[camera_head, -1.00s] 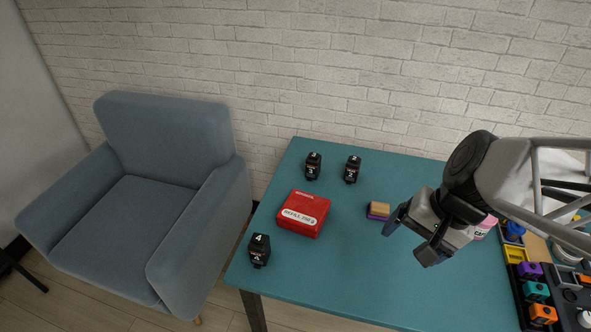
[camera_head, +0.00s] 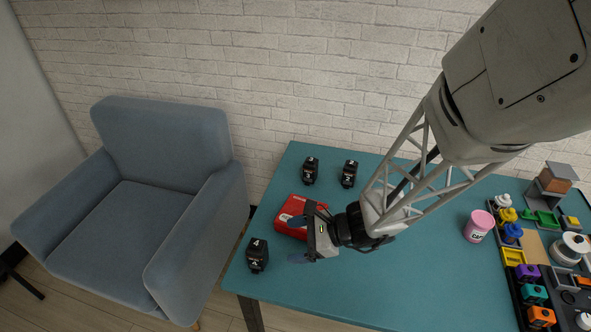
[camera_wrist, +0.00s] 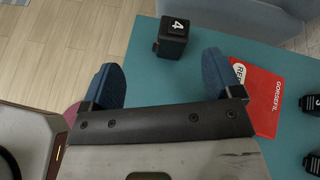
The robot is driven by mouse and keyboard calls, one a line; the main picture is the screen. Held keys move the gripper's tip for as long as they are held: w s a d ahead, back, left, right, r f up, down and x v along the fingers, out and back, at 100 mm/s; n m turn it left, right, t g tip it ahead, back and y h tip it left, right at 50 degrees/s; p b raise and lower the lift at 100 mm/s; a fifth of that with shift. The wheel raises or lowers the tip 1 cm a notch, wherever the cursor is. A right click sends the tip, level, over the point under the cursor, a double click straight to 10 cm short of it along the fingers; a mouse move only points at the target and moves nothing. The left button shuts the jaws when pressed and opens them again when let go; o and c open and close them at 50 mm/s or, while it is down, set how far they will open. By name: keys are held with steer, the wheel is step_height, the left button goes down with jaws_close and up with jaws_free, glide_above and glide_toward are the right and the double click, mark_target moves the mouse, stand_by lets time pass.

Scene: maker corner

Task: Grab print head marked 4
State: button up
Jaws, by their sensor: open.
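The print head marked 4 (camera_head: 257,254) is a black block standing near the left front corner of the teal table. In the wrist view the same print head (camera_wrist: 173,38) shows its white 4 on top, beyond and between my fingertips. My gripper (camera_head: 298,239) is open and empty, to the right of the print head and apart from it. Its two blue fingers frame a gap in the wrist view (camera_wrist: 162,78). Two more black print heads, marked 3 (camera_head: 310,170) and 2 (camera_head: 349,174), stand at the back of the table.
A red refill box (camera_head: 289,212) lies right beside my gripper, partly hidden by it. A pink cup (camera_head: 478,226) and an organiser (camera_head: 512,256) with coloured parts are at the right. A blue armchair (camera_head: 150,215) stands left of the table (camera_head: 400,285).

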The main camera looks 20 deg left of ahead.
mark_target(265, 249)
steer(key=a+f+m, duration=0.1)
steer(key=f, duration=0.1)
steer(key=w+a+f+m+t, duration=0.1)
steer(key=f, duration=0.1)
steer(key=a+f+m+y, duration=0.1)
steer(key=a+f+m, duration=0.1)
steer(key=shift+w+f+t, duration=0.15)
steer(key=shift+f+t, duration=0.1)
steer(key=shift+t, duration=0.05)
steer(key=shift+a, duration=0.1)
steer(key=shift+x, duration=1.2)
steer(key=shift+a+f, duration=0.1)
steer(key=shift+a, duration=0.05)
steer(key=shift+x, duration=2.45)
steer(key=c, duration=1.1)
